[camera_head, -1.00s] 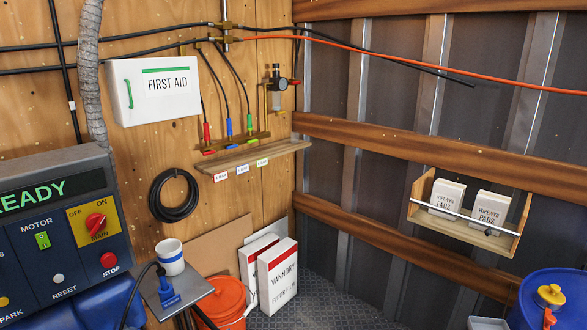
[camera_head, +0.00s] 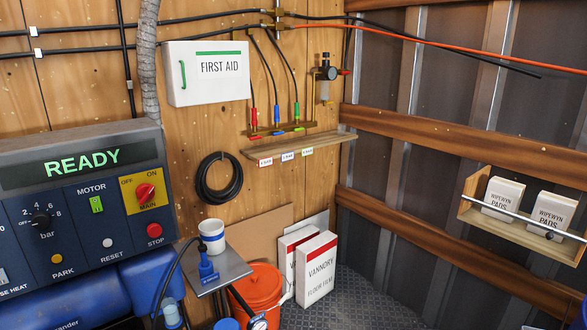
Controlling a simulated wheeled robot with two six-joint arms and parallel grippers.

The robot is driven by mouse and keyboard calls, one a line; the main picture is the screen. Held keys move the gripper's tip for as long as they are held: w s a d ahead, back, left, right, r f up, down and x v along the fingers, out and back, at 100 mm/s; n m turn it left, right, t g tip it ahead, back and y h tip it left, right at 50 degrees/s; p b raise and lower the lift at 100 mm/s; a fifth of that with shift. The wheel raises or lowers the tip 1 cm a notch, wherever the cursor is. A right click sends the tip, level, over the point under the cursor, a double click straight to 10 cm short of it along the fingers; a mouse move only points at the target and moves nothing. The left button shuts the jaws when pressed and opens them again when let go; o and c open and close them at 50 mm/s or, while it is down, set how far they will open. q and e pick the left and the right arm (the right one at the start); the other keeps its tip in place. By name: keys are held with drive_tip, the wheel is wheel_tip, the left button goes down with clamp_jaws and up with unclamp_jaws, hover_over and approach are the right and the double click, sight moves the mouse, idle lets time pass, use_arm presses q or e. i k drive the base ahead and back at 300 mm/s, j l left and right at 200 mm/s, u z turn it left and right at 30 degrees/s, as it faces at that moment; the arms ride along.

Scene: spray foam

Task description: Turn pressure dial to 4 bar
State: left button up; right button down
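The pressure dial (camera_head: 40,220) is a small black knob at the left of the dark blue control panel (camera_head: 95,262). Its scale reads 2, 4, 6, 8 with "bar" below it. The knob is too small to tell which number it points at. The panel display (camera_head: 88,162) above reads READY in green. Neither of my grippers is in view.
The red main switch (camera_head: 146,193), motor switch (camera_head: 96,204), stop button (camera_head: 154,231), reset button (camera_head: 107,242) and park button (camera_head: 57,258) are near the dial. A metal shelf (camera_head: 226,268) with a mug (camera_head: 212,236) stands right of the panel.

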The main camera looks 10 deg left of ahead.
sight(42, 220)
drive_tip(key=u, duration=1.7)
